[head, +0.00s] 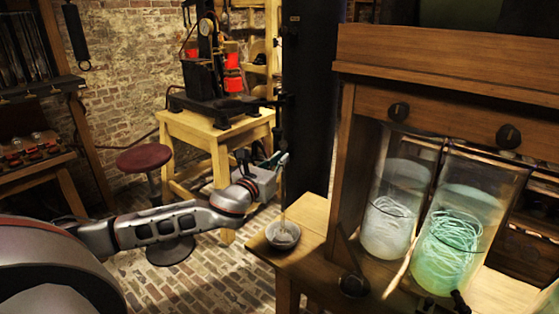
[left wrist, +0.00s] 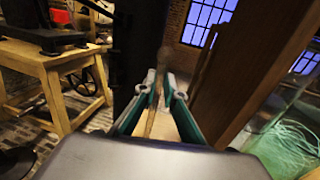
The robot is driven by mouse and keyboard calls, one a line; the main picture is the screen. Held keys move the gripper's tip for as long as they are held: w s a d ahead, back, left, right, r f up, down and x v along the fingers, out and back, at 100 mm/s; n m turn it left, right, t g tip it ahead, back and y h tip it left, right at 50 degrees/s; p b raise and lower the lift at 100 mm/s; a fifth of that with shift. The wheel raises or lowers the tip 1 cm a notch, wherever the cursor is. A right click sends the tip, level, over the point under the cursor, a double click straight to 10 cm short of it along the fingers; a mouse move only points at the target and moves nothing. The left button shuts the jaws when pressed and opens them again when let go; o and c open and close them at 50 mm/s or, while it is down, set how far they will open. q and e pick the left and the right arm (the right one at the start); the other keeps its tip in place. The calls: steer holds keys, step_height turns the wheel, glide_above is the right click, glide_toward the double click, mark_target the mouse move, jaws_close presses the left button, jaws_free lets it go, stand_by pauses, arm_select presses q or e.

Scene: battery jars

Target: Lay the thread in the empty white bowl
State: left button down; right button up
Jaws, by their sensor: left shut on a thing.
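My left gripper (head: 283,160) is above the small white bowl (head: 284,241), at the left end of the wooden table. It is shut on a thin wooden-looking stick (head: 283,193), which hangs nearly upright with its lower end at the bowl. The stick also shows between the fingertips in the left wrist view (left wrist: 154,118). Something pale shows inside the bowl, too small to tell if it is thread. White thread (head: 388,228) lies coiled in the left glass jar, and green thread (head: 450,245) in the right jar. My right gripper is not in view.
A dark post (head: 308,100) rises behind the bowl. A red-topped stool (head: 143,158) and a workbench (head: 205,130) stand behind my left arm.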

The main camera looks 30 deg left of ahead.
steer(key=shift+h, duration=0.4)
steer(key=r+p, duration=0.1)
steer(key=p, duration=0.1)
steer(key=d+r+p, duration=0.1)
steer(key=p, duration=0.1)
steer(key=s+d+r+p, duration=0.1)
steer(key=p, duration=0.1)
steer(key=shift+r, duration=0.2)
stand_by(0.4)
